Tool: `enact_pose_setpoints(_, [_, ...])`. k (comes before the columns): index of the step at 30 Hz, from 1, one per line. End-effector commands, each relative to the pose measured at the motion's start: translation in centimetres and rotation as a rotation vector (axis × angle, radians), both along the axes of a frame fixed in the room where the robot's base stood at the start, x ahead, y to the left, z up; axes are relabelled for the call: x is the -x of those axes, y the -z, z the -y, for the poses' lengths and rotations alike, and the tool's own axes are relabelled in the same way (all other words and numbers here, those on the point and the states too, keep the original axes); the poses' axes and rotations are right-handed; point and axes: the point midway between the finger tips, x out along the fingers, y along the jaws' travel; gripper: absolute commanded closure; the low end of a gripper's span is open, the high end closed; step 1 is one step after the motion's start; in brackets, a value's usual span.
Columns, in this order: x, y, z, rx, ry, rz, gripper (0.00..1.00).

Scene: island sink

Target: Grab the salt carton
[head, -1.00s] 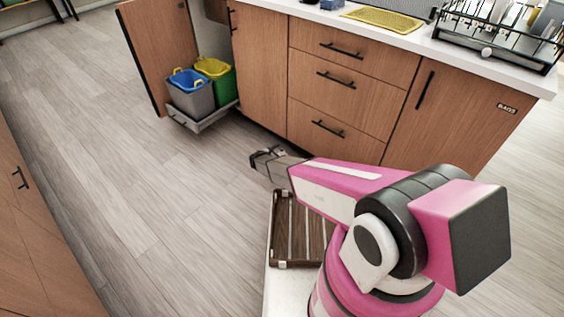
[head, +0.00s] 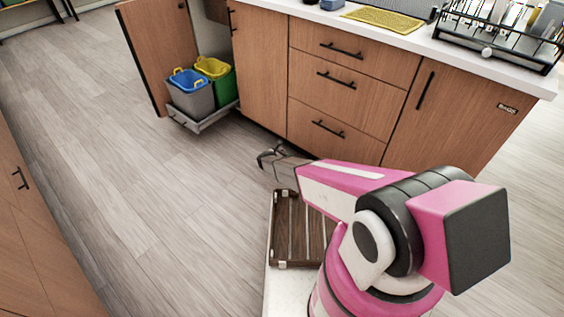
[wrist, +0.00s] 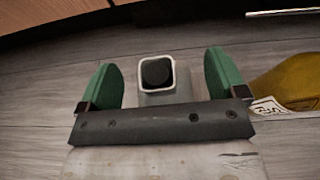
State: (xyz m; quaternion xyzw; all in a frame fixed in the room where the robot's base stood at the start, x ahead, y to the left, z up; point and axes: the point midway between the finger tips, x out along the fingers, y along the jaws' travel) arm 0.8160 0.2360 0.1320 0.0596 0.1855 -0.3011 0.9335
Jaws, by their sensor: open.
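In the wrist view, a small pale grey, box-like thing (wrist: 158,92) with a white square rim and a dark round top shows between my fingers. It may be the salt carton, but no label shows, so I cannot tell for sure. My gripper (wrist: 163,62) is open, with one green finger on each side and gaps between them and the thing. In the head view my gripper (head: 264,158) hangs low over the floor in front of the drawers, and no carton can be made out there.
A yellow-brown thing with a white label (wrist: 295,85) lies just right of my right finger. The cabinet door (head: 143,50) stands open beside blue-lined (head: 190,90) and yellow-lined (head: 217,75) bins. The counter (head: 400,35) is above, right. Floor (head: 130,180) left of my gripper is clear.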

Motion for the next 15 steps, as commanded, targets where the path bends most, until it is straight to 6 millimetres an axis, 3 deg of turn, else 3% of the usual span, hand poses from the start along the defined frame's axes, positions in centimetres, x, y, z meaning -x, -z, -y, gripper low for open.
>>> enact_pose_setpoints(3, [-1.26,0.68,0.86,0.000,0.002,0.000,0.10])
enact_pose_setpoints(11, [-1.38,0.70,1.03,-0.001,0.000,0.001,0.10])
enact_pose_setpoints(15, [-1.37,0.70,1.03,-0.001,0.000,0.001,0.55])
